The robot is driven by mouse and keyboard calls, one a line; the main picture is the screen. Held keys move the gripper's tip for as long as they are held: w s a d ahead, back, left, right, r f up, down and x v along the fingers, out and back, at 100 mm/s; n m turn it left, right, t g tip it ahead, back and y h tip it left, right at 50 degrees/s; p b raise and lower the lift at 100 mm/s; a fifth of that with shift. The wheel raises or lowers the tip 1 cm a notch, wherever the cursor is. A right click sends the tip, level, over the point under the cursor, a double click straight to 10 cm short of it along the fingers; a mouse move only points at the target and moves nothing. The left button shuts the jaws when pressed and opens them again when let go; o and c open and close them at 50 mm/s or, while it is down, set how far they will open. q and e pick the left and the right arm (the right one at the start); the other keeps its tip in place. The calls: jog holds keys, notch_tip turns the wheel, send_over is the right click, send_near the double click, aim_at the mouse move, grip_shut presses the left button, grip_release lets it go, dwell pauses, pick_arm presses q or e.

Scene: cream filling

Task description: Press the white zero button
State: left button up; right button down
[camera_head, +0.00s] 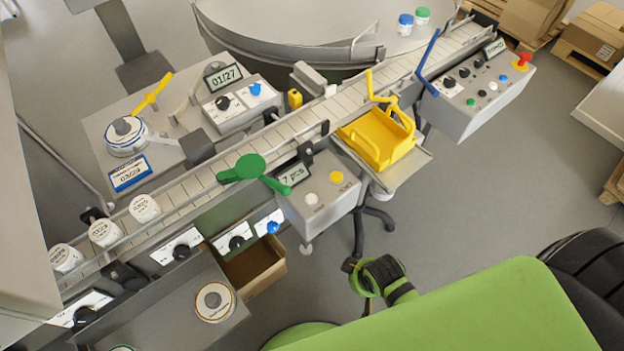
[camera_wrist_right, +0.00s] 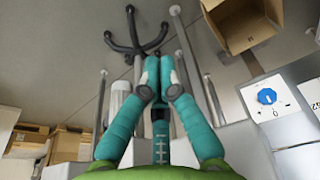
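A white round button (camera_head: 311,199) sits on the sloped top of a grey control box (camera_head: 322,205) beside the conveyor, in the head view. A yellow button (camera_head: 337,177) is to its upper right, and a display reading "7 pcs" (camera_head: 293,178) is above it. The small labels are too small to read. My right gripper (camera_head: 362,272) is below and right of the box, apart from the button. In the right wrist view its teal fingers (camera_wrist_right: 158,64) meet at the tips with nothing between them. The white button does not show there. My left gripper is not in view.
A yellow tray (camera_head: 378,142) stands to the box's upper right, and a green lever (camera_head: 250,168) reaches in from the left. A blue knob (camera_head: 272,227) and a cardboard box (camera_head: 258,268) are at lower left. A stool base (camera_head: 366,222) stands below. White jars (camera_head: 104,232) stand on the conveyor.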

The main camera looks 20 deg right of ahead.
jog(key=w+a+r+t+y+p, duration=0.1)
jog(key=w+r+p, duration=0.2)
jog(key=r, duration=0.8)
jog(key=w+a+r+t+p, duration=0.1)
jog(key=w+r+p, duration=0.2)
jog(key=r, duration=0.9)
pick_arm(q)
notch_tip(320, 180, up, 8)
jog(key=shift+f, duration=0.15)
pick_arm(e)
jog(key=w+a+r+t+y, duration=0.1)
jog(key=w+a+r+y, duration=0.1)
jog(key=w, duration=0.3)
jog(key=w+a+r+n+t+y, duration=0.1)
jog(key=w+a+r+y, duration=0.1)
jog(key=w, duration=0.4)
jog(key=shift+r+y, duration=0.4)
jog(key=shift+r, duration=0.4)
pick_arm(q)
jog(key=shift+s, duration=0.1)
